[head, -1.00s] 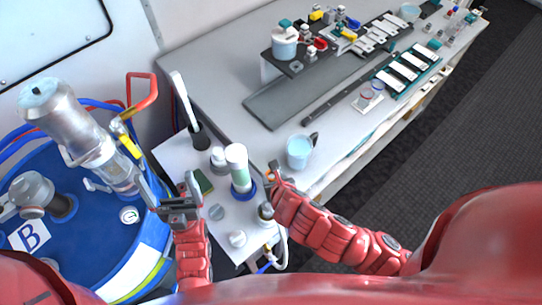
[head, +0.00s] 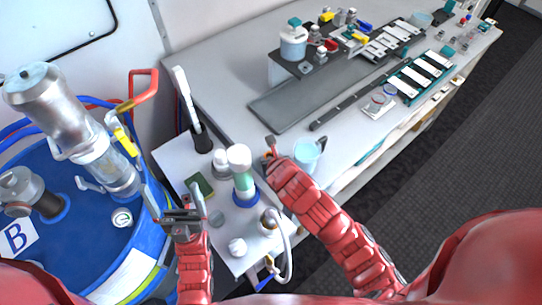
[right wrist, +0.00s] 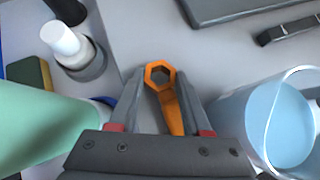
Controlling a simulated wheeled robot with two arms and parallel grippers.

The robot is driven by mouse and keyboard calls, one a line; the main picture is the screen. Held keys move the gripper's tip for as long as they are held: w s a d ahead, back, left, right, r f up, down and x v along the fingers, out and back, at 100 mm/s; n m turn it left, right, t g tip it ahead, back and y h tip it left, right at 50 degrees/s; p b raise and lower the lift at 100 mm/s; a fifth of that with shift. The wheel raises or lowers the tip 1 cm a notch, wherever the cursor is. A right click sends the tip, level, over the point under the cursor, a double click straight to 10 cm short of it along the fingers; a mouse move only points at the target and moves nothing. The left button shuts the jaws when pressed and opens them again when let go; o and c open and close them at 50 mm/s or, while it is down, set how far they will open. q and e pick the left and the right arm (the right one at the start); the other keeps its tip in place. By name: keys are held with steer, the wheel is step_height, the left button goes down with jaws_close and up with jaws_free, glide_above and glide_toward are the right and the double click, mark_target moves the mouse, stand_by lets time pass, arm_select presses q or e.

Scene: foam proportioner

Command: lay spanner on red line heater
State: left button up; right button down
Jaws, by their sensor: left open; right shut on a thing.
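An orange spanner (right wrist: 168,92) with a ring end stands out between the fingers of my right gripper (right wrist: 160,112) in the right wrist view. The gripper is shut on its shaft, and the ring end points away from me over the white worktop. In the head view my right gripper (head: 271,150) is at the near edge of the worktop, just left of the light blue cup; only a small orange-red bit of the spanner shows. My left gripper (head: 182,212) is open and empty beside the blue drum. I cannot tell which thing is the red line heater.
The light blue cup (head: 307,158) is close right of my right gripper. A green-and-white bottle (head: 242,178) stands to its left on the small white stand. The blue drum (head: 85,190) is at the left. A dark grey slab (head: 290,98) lies beyond on the worktop.

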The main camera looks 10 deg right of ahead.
steer(key=shift+f, duration=0.2)
steer(key=shift+c, duration=1.8)
jaws_free()
steer(key=shift+f, duration=0.1)
